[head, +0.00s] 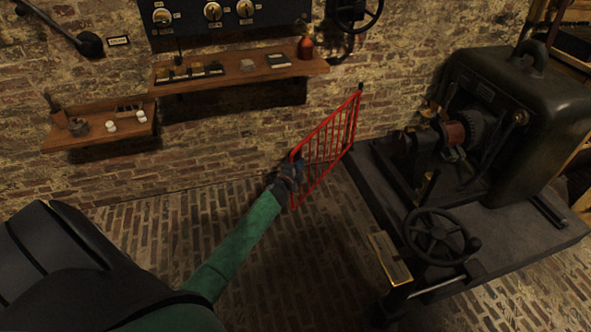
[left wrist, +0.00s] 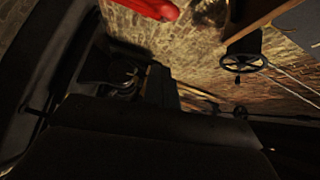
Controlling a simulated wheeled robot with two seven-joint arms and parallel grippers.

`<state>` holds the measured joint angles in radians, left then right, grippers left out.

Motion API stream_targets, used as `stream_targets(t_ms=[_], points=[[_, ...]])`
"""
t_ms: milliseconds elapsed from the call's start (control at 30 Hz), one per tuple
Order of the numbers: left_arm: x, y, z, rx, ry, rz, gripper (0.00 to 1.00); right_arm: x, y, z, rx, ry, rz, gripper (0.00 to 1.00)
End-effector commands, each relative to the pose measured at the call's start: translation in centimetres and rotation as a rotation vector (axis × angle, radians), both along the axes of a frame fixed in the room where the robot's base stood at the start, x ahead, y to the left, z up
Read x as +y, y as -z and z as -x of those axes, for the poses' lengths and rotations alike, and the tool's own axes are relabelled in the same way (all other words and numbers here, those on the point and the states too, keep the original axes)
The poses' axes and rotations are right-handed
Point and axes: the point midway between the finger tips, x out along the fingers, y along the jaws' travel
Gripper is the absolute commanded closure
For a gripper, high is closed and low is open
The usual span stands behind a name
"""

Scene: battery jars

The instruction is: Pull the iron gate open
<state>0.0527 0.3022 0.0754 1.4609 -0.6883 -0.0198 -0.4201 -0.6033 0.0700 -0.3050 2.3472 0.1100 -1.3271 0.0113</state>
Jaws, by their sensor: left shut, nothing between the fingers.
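The iron gate (head: 327,145) is a red barred panel, hinged at a dark post (head: 360,88) near the brick wall. It stands out at an angle from the wall, beside the machine's base. My left gripper (head: 294,170), at the end of the green arm, is at the gate's near free edge. It is shut with nothing between its fingers; whether it touches the gate I cannot tell. In the left wrist view a blurred red piece (left wrist: 150,8) shows at the top edge. My right gripper is not in view.
A large dark machine (head: 490,120) on a grey plinth (head: 480,225) stands right of the gate, with a black handwheel (head: 435,236) in front. Wooden shelves (head: 240,80) with small items hang on the wall. The brick floor (head: 150,235) left of the gate is clear.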

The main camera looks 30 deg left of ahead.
Motion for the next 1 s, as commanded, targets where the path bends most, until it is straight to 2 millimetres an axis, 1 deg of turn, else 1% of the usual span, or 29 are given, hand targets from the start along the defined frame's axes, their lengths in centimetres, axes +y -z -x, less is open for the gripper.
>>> stream_targets(t_ms=[33,100,233,300,500,700,1000], points=[[0.1,-0.1,-0.8,0.000,0.000,0.001,1.00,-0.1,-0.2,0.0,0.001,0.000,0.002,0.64],[0.2,0.0,-1.8,0.000,-0.001,0.001,1.00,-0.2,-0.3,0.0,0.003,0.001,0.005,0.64],[0.6,0.0,-3.3,0.000,-0.001,0.001,1.00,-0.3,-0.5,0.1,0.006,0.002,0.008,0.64],[1.9,0.3,-3.3,0.001,-0.003,0.000,1.00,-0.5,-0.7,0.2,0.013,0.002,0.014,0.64],[3.7,0.6,-3.5,0.001,-0.001,0.000,1.00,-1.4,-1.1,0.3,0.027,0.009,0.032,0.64],[4.3,0.8,-3.5,0.000,0.000,0.000,1.00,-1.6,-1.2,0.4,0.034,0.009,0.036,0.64],[4.4,0.8,-3.5,0.000,0.000,0.000,1.00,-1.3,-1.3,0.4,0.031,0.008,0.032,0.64]])
